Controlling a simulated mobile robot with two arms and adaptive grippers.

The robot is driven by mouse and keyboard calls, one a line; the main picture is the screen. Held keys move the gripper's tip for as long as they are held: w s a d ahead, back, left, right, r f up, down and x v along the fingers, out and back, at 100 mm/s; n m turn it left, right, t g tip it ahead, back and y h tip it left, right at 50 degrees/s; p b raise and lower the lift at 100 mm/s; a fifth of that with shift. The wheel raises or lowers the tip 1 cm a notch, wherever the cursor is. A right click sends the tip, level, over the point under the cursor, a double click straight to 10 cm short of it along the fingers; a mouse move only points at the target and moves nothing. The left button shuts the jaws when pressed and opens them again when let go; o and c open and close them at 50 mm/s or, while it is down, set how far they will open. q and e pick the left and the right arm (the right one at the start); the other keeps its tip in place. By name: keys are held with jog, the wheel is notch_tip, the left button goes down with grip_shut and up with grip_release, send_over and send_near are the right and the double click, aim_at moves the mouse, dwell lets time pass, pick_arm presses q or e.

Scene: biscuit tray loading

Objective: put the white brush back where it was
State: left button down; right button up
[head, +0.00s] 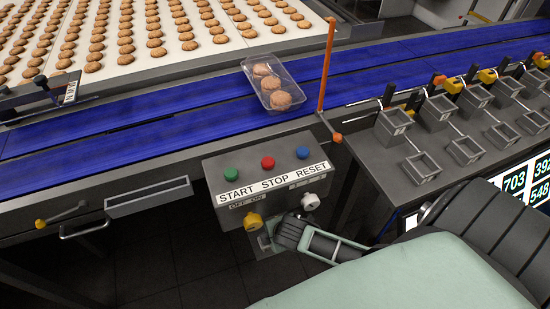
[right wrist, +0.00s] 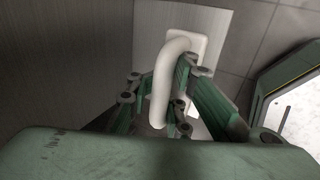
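In the right wrist view a white bent handle (right wrist: 170,80), taken to be the white brush's, runs from a white plate-like end down between the fingers. My right gripper (right wrist: 162,90) has its green fingers on both sides of this handle and looks shut on it. No bristles show, and the brush's lower end is hidden behind the gripper. In the head view my right gripper (head: 284,234) is low in front of the control box (head: 215,180), by a small grey plate (head: 264,241); the brush cannot be made out there. My left gripper is not in view.
An orange post (head: 327,65) stands beside the tray.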

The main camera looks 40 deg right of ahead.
jog(key=o, duration=0.4)
jog(key=shift+c, duration=0.2)
jog(key=p+v, duration=0.2)
jog(key=v, duration=1)
jog(key=shift+r, duration=0.1)
jog(key=shift+s, duration=0.1)
